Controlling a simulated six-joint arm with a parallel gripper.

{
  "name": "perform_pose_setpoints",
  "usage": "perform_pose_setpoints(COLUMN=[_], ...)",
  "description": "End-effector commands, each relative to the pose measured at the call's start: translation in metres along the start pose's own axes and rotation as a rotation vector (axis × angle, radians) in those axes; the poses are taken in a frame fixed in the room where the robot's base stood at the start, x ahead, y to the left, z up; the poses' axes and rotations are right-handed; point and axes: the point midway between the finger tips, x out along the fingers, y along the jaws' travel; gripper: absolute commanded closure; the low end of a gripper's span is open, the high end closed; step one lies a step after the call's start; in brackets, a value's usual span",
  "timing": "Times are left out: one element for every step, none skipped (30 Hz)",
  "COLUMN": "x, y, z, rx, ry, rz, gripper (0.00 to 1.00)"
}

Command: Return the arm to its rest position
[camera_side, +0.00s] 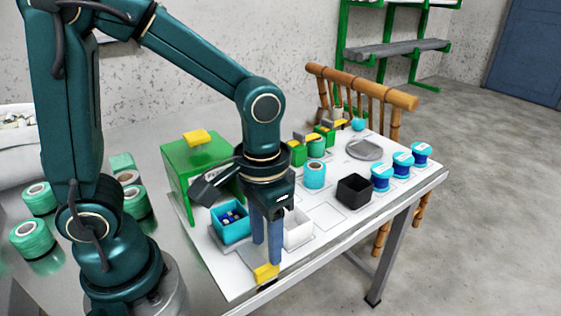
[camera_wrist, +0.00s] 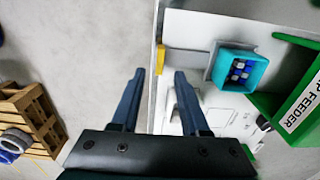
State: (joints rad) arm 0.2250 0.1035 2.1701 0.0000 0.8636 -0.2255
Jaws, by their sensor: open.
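My gripper (camera_side: 267,240) is open and empty in the side view, its two blue fingers pointing down near the front edge of the white work board (camera_side: 335,219). It stands between a teal box (camera_side: 229,232) on its left and a white box (camera_side: 298,236) on its right. In the wrist view the open fingers of my gripper (camera_wrist: 160,85) show nothing between their tips. A blue cable cannot be made out in either view.
A green feeder (camera_side: 190,160) stands behind my gripper. A yellow block (camera_side: 266,272) sits at the board's front edge, close below the fingers. A black box (camera_side: 353,191) and several blue spools (camera_side: 402,165) stand to the right. Several green spools (camera_side: 38,198) lie left.

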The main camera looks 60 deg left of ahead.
Motion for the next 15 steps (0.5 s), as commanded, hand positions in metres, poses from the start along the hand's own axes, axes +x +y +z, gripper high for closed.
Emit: perform_pose_setpoints(x=[-0.002, -0.002, -0.002, -0.002, -0.002, -0.002, -0.002, -0.002, -0.002, -0.002, -0.004, -0.007, -0.01, -0.014, -0.02], y=[0.0, 0.0, 0.0, 0.0, 0.0, 0.0, 0.0, 0.0, 0.0, -0.001, -0.001, -0.002, -0.003, -0.004, -0.006], z=[0.0, 0.0, 0.0, 0.0, 0.0, 0.0, 0.0, 0.0, 0.0, 0.0, -0.001, -0.003, -0.005, -0.006, -0.007], rx=[0.0, 0.0, 0.0, 0.0, 0.0, 0.0, 0.0, 0.0, -0.001, -0.003, -0.007, -0.013, -0.019, -0.026, -0.036], ry=[0.001, 0.001, 0.0, 0.0, 0.0, 0.0, -0.001, -0.001, -0.001, 0.002, 0.008, 0.022, 0.038, 0.055, 0.082], rz=[0.0, 0.0, 0.0, 0.0, 0.0, 0.0, 0.0, 0.0, 0.0, 0.0, 0.002, 0.005, 0.008, 0.012, 0.017], gripper=[0.55, 0.55, 0.55, 0.55, 0.55, 0.55, 0.55, 0.55, 0.55, 0.55, 0.55, 0.55, 0.55, 0.55, 0.55])
